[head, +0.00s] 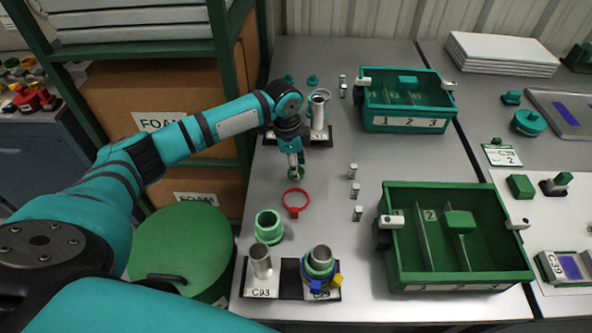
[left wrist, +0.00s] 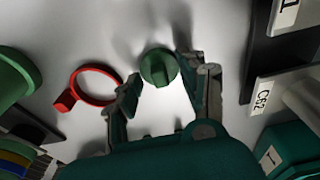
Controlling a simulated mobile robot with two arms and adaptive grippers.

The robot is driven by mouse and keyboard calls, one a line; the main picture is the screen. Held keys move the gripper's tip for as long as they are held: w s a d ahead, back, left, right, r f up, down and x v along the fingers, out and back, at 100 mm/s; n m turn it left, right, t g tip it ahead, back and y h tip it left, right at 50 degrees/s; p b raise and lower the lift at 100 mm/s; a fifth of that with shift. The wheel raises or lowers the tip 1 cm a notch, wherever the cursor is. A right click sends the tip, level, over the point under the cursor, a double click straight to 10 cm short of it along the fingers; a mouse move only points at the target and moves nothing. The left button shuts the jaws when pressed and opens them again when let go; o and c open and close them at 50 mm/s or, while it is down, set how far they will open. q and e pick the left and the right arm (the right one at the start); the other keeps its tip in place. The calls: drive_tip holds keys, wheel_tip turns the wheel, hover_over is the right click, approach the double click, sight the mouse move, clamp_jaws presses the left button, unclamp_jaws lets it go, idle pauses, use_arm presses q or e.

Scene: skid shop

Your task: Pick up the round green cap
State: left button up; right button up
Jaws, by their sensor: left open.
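The round green cap (left wrist: 158,67) lies on the grey bench top, with a raised bar across its top. In the left wrist view it sits between the fingertips of my left gripper (left wrist: 171,78), with a gap to the finger on each side. My left gripper is open and points down at the bench. In the head view my left gripper (head: 296,163) hides most of the cap (head: 298,174). My right gripper is out of view.
A red ring (head: 295,203) with a tab lies just in front of the cap. A green cup (head: 268,229) and a post stand (head: 291,286) are nearer me. Another post stand (head: 323,140) is behind. Green (head: 510,266) and teal (head: 375,117) bins stand right.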

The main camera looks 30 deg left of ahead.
use_arm(q)
drive_tip(key=c, duration=0.8)
drive_tip(key=shift+r, duration=0.1)
